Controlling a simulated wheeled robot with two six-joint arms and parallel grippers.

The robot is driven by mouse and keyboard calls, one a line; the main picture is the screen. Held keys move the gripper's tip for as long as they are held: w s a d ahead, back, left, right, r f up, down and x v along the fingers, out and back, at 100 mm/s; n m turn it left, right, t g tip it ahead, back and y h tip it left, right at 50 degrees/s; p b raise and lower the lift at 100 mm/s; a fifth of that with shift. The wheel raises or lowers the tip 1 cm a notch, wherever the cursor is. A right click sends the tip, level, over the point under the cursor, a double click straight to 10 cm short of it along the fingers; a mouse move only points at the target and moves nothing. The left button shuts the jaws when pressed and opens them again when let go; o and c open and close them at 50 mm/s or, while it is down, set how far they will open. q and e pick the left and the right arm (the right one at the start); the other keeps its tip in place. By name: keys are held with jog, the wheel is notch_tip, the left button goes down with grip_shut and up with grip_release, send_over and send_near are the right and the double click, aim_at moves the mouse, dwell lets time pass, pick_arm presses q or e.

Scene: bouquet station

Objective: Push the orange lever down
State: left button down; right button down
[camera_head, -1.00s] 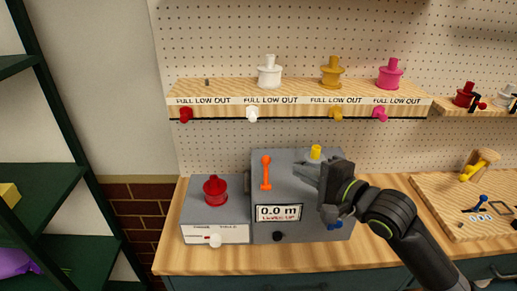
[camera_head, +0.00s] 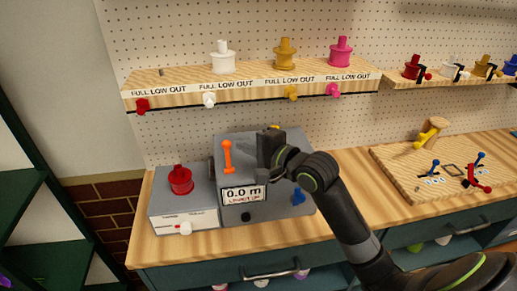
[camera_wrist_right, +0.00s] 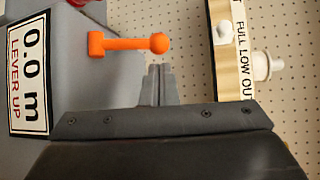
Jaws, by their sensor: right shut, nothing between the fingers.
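The orange lever (camera_head: 227,157) stands raised on the grey machine (camera_head: 222,140), its round knob at the top. It also shows in the right wrist view (camera_wrist_right: 130,44), lying sideways in that picture. The display (camera_wrist_right: 28,75) reads "0.0 m" and "LEVER UP". My right gripper (camera_head: 264,150) is just right of the lever in the head view. In the right wrist view its fingertips (camera_wrist_right: 158,85) are together and empty, with a small gap between them and the lever. My left gripper is not in view.
A red spool (camera_head: 180,181) sits on the lower grey box at left. A blue knob (camera_head: 298,196) is at the machine's right side. Above is a shelf (camera_head: 250,82) with white, gold and pink spools. A wooden board (camera_head: 400,165) with tools lies at right.

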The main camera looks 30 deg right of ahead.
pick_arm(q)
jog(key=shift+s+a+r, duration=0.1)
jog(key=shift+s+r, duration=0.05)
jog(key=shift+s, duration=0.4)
pick_arm(e)
jog(key=shift+x, duration=1.2)
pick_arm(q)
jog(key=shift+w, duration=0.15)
